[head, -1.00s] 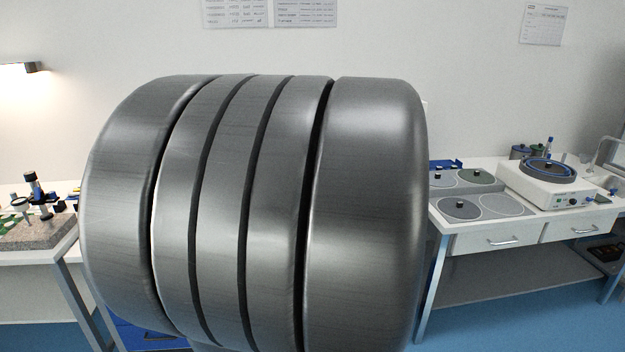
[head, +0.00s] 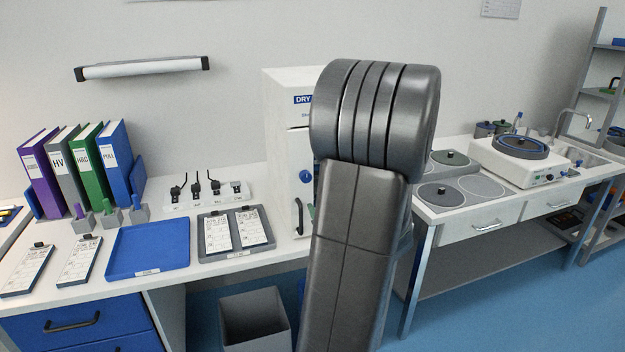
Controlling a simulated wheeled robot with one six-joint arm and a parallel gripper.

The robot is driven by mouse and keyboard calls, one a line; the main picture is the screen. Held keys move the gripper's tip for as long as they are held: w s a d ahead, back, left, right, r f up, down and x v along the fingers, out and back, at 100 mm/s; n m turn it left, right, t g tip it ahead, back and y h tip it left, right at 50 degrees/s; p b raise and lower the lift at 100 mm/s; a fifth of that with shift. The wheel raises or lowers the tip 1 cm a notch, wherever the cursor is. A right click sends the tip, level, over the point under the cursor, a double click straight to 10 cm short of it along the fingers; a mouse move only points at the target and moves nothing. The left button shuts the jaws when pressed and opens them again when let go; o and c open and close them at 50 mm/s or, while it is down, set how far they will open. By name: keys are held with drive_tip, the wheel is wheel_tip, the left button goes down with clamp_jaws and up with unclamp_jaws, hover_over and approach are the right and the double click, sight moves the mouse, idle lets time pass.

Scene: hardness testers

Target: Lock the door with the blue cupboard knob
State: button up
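A white cupboard marked "DRY" (head: 284,88) stands on the bench in the middle of the head view. A round blue knob (head: 306,176) is on its front, just left of my arm. A dark upright handle or bar shows below the knob, close to the arm. The right part of the cupboard front is hidden behind my arm, so I cannot tell how the door stands there. My gripper is not in view; only grey arm links show.
A blue tray (head: 148,248), a grey tray with cards (head: 236,250), several binders and a white rack (head: 207,200) occupy the left bench. A grey bin (head: 254,318) stands below. A polishing machine (head: 524,160) is on the right bench. Blue floor is free at right.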

sight(307, 178)
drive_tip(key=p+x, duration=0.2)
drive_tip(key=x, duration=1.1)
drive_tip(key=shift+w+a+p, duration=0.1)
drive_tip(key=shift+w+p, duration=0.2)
drive_tip(key=shift+p, duration=0.1)
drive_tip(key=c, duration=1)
